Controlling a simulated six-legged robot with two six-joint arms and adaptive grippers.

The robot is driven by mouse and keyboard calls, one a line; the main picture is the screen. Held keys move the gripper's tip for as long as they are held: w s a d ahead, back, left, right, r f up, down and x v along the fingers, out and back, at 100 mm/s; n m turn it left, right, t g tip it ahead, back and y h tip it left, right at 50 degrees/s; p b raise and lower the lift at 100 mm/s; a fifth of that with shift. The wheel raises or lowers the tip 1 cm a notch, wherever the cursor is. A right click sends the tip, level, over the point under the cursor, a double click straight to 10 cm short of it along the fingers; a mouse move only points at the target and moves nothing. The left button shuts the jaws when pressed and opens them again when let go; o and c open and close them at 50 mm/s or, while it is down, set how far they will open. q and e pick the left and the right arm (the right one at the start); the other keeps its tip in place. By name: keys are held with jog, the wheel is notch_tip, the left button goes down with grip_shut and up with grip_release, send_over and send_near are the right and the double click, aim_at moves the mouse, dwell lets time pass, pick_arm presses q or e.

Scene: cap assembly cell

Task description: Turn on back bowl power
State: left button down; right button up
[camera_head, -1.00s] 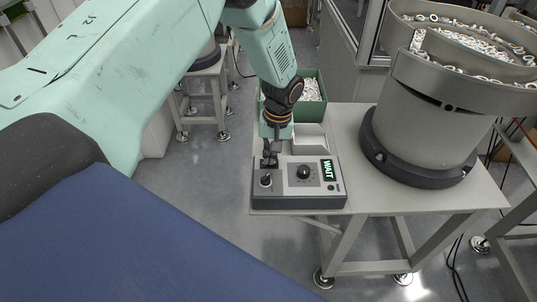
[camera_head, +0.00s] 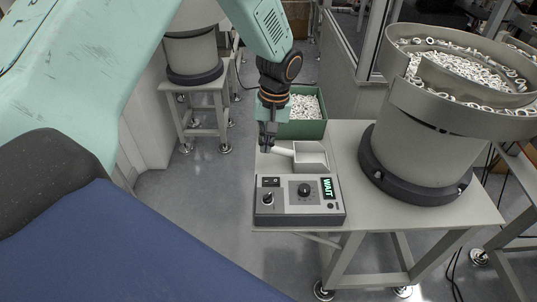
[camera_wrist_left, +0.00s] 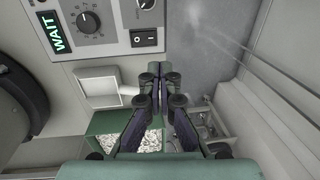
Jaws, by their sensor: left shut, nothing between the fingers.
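A grey control box (camera_head: 298,205) sits on the table's front left corner. The left wrist view also shows the rocker switch (camera_wrist_left: 143,38), marked O and I; which side is pressed is unclear. My left gripper (camera_head: 267,146) is shut and empty, above and behind the box, apart from the switch. Its closed fingers also show in the left wrist view (camera_wrist_left: 158,75). My right gripper is not in view.
A large bowl feeder (camera_head: 415,135) full of white rings stands on the table (camera_head: 390,222), right of the box. A metal scoop (camera_head: 311,156) lies behind the box, near my gripper. A green bin (camera_head: 301,130) of white parts stands behind. Another feeder (camera_head: 193,48) stands farther back.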

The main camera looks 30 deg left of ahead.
pick_arm(q)
jog(key=shift+s+a+r, duration=0.1)
jog(key=shift+a+r, duration=0.05)
jog(key=shift+r, duration=0.8)
